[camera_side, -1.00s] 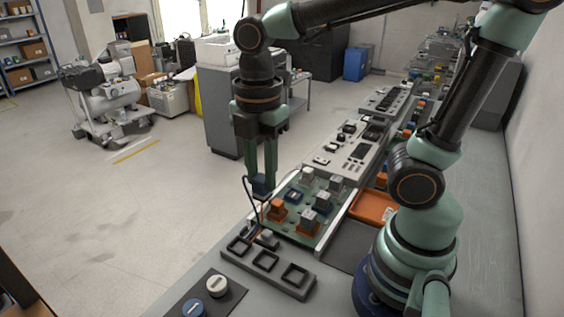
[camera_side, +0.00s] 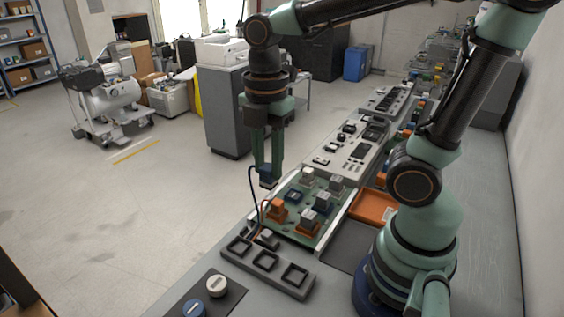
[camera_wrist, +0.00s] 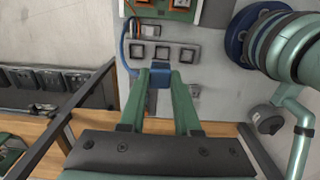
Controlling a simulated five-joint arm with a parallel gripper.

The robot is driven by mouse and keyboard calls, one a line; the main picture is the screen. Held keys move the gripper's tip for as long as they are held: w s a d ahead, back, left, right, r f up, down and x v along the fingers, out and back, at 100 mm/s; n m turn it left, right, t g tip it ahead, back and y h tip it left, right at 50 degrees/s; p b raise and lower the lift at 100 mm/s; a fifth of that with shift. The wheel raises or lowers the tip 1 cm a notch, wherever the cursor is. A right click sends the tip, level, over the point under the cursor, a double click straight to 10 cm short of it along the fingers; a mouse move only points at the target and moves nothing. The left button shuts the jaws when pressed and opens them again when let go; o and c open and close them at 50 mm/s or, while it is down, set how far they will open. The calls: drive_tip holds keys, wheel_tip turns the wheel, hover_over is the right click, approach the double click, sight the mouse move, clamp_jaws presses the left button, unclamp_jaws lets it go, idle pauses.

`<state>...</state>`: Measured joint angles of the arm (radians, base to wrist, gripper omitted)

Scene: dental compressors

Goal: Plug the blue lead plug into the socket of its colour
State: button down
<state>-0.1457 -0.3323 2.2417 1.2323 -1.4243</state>
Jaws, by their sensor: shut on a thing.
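My gripper (camera_side: 268,172) is shut on the blue lead plug (camera_side: 267,182), holding it above the far-left edge of the green board (camera_side: 288,232). The plug also shows between the fingers in the wrist view (camera_wrist: 160,76). A blue cable (camera_side: 251,190) runs from it down to the board's near-left corner. An empty-looking dark blue socket (camera_side: 293,196) is on the board, to the right of and below the plug. Another blue block (camera_side: 323,201) with a grey top stands farther right. The plug is apart from the sockets.
Orange blocks (camera_side: 277,210) with grey tops stand on the board. A dark rack with three square holes (camera_side: 266,261) lies in front. An orange tray (camera_side: 374,207) is to the right. Grey control panels (camera_side: 352,150) continue behind along the bench.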

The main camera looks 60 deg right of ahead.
drive_tip(key=w+d+f, duration=0.2)
drive_tip(key=d+f, duration=0.3)
drive_tip(key=d, duration=0.4)
drive_tip(key=w+d+f, duration=0.2)
drive_tip(key=d+f, duration=0.4)
drive_tip(key=d, duration=0.3)
drive_tip(key=shift+w+f, duration=0.25)
drive_tip(key=shift+w, duration=0.05)
drive_tip(key=shift+f, duration=1.85)
drive_tip(key=shift+f, duration=1.05)
idle(0.8)
drive_tip(key=shift+c, duration=1.1)
unclamp_jaws()
drive_tip(key=shift+r, duration=0.1)
wheel_tip(320, 180, up, 7)
